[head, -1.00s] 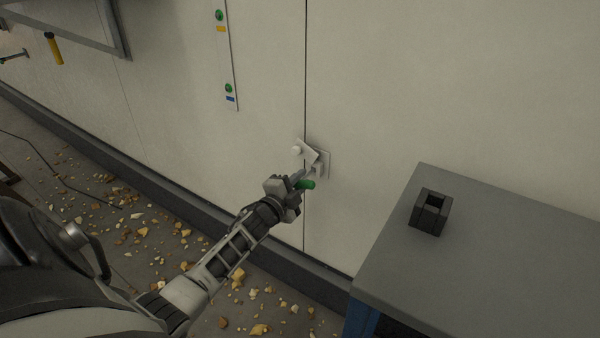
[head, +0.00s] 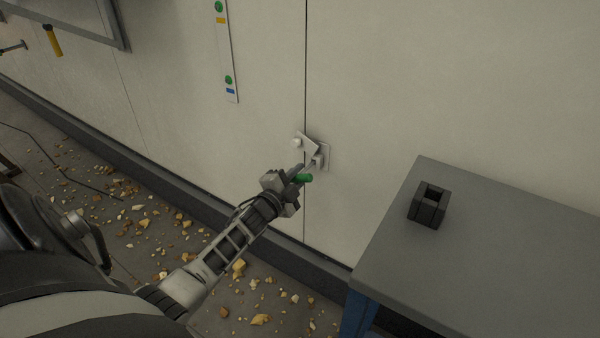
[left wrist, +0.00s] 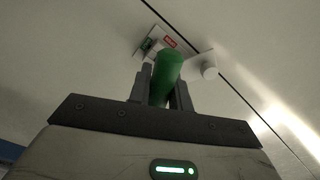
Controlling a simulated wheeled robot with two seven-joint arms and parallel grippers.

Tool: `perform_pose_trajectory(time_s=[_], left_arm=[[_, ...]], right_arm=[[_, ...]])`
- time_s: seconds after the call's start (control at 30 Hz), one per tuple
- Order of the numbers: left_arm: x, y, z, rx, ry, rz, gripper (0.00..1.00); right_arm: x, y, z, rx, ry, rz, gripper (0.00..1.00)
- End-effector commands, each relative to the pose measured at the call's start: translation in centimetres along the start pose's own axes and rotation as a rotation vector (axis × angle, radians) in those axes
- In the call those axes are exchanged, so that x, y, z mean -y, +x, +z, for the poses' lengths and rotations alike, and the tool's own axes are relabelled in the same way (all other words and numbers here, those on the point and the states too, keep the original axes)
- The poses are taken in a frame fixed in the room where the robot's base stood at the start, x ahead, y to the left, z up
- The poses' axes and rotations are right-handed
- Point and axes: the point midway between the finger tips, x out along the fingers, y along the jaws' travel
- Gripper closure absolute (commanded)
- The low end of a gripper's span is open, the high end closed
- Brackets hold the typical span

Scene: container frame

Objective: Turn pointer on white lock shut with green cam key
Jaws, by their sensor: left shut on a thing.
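The white lock (head: 321,150) sits on the pale wall at the dark vertical seam. It also shows in the left wrist view (left wrist: 190,54), with a small red label and a round white knob on a plate. My left gripper (head: 293,180) is shut on the green cam key (head: 304,178), just below the lock. The green handle (left wrist: 166,78) stands between the fingers in the left wrist view. The key's tip is hidden there, so I cannot tell whether it is in the lock. My right gripper is not in view.
A grey table (head: 480,250) with a black square holder (head: 428,206) stands at the right. A strip (head: 226,50) with green knobs is on the wall. A yellow-handled tool (head: 52,40) hangs at the upper left. Rubble lies on the floor.

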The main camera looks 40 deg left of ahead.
Motion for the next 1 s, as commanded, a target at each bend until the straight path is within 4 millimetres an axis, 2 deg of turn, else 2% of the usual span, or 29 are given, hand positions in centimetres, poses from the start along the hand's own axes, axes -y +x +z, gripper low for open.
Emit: perform_pose_trajectory(time_s=[1.0], left_arm=[[0.1,-5.9,-0.1,0.001,0.000,0.000,1.00]], right_arm=[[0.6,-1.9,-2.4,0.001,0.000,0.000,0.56]])
